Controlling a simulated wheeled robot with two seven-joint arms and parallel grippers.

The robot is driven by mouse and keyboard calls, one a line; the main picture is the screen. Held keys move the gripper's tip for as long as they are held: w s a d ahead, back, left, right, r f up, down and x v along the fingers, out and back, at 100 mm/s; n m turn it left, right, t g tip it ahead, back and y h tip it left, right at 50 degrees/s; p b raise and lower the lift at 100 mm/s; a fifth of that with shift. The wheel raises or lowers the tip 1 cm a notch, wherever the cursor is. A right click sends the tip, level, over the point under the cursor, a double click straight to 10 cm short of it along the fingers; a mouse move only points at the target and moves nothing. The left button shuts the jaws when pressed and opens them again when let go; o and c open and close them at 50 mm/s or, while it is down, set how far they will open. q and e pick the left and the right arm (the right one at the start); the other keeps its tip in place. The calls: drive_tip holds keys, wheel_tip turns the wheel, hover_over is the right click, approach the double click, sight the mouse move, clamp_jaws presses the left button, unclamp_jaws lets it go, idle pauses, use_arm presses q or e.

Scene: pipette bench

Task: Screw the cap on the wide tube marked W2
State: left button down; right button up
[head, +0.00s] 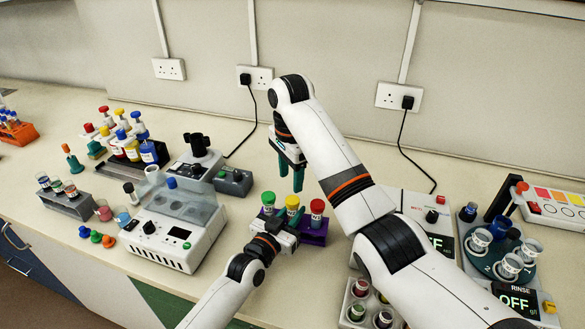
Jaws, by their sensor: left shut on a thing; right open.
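A purple rack (318,238) in the middle of the bench holds wide tubes with a green cap (268,198), a yellow cap (292,202) and a red cap (317,206). Their labels are too small to read, so I cannot tell which is W2. My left gripper (287,218) is low at the front of the rack, shut on what looks like the yellow-capped tube; its grip is partly hidden. My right gripper (290,177) is open and empty, fingers pointing down, just above and behind the yellow cap. I cannot tell whether the yellow cap is seated.
A white machine with a clear lid (165,234) stands left of the rack, with a dark grey block (233,181) behind. Loose caps (96,236) lie at the front left. A tube tray (358,311) and a carousel (478,264) stand at right. Little bench is free around the rack.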

sight(293, 200)
drive_tip(key=n, duration=0.4)
drive_tip(key=shift+r+n, duration=0.3)
drive_tip(key=shift+r, duration=0.05)
drive_tip(key=n, duration=0.6)
drive_tip(key=shift+r, duration=0.35)
drive_tip(key=n, duration=0.6)
drive_tip(key=shift+d+r+n, duration=0.1)
drive_tip(key=shift+r+n, duration=0.1)
drive_tip(key=shift+n, duration=0.1)
drive_tip(key=n, duration=0.4)
drive_tip(key=shift+s+d+r+n, duration=0.1)
drive_tip(key=shift+s+n, duration=0.05)
drive_tip(key=shift+n, duration=0.15)
drive_tip(key=shift+f, duration=4)
drive_tip(key=c, duration=1)
